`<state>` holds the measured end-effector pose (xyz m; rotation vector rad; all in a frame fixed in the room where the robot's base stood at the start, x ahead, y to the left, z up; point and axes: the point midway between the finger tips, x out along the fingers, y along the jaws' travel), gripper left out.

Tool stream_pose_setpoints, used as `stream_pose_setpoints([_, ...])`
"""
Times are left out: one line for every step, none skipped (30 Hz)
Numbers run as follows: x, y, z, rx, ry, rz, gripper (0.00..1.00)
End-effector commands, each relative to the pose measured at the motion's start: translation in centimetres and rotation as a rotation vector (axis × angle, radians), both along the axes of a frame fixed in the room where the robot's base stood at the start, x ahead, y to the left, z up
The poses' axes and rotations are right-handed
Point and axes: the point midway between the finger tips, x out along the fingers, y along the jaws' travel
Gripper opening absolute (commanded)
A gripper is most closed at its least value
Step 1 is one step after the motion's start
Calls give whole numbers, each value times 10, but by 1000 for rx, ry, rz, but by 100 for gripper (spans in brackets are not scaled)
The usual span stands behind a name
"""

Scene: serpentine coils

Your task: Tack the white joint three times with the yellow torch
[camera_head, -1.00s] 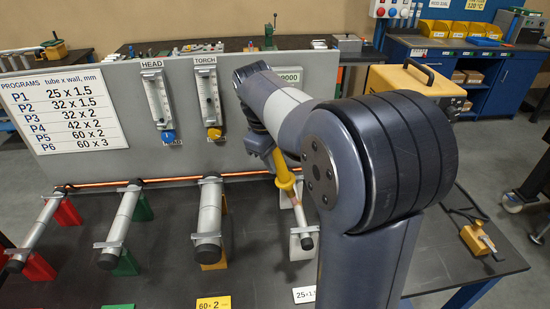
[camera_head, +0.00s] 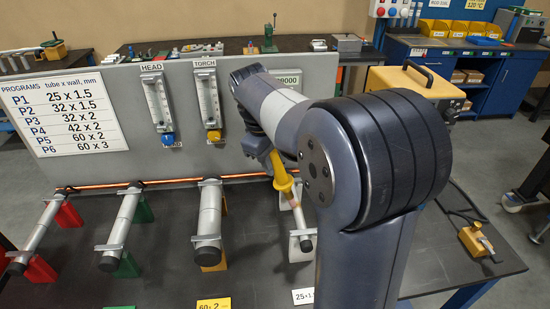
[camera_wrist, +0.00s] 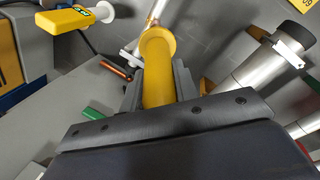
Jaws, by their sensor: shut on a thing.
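My gripper (camera_wrist: 158,90) is shut on the yellow torch (camera_wrist: 158,75), whose flared collar points away from the wrist. In the head view the torch (camera_head: 282,178) slants down and right from my gripper (camera_head: 262,146) towards the tube on white supports (camera_head: 297,250), the rightmost of the row. The torch's lower end is over or close to this tube; I cannot tell whether it touches. In the wrist view a metal tube (camera_wrist: 155,12) shows just beyond the collar, and the torch hides its continuation. The joint itself is not clearly visible.
Tubes on yellow (camera_head: 209,225), green (camera_head: 121,230) and red supports stand to the left. A grey panel (camera_head: 110,90) with two flow meters rises behind them, with a copper rod along its foot. A yellow case (camera_head: 405,80) stands behind my arm.

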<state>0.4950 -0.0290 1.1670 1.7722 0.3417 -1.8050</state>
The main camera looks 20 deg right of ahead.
Motion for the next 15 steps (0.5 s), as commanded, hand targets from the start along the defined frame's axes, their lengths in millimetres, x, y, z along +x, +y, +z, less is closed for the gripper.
stream_pose_setpoints([1,2,7,0,-3,2,0])
stream_pose_setpoints([1,4,9,1,-4,2,0])
stream_pose_setpoints([2,5,11,0,-5,2,0])
stream_pose_setpoints([2,6,13,1,-6,3,0])
stream_pose_setpoints([2,7,15,0,-7,3,0])
stream_pose_setpoints([3,8,17,1,-8,3,0])
stream_pose_setpoints([3,10,19,1,-8,3,0])
stream_pose_setpoints([3,11,20,1,-8,3,0])
stream_pose_setpoints([3,12,23,0,-9,3,0])
stream_pose_setpoints([4,13,24,1,-10,3,0])
stream_pose_setpoints([4,14,26,1,-10,3,0])
stream_pose_setpoints([4,16,28,1,-10,3,0])
stream_pose_setpoints([5,17,29,1,-10,3,0])
stream_pose_setpoints([5,18,31,1,-11,4,0])
stream_pose_setpoints([5,19,33,1,-11,4,0])
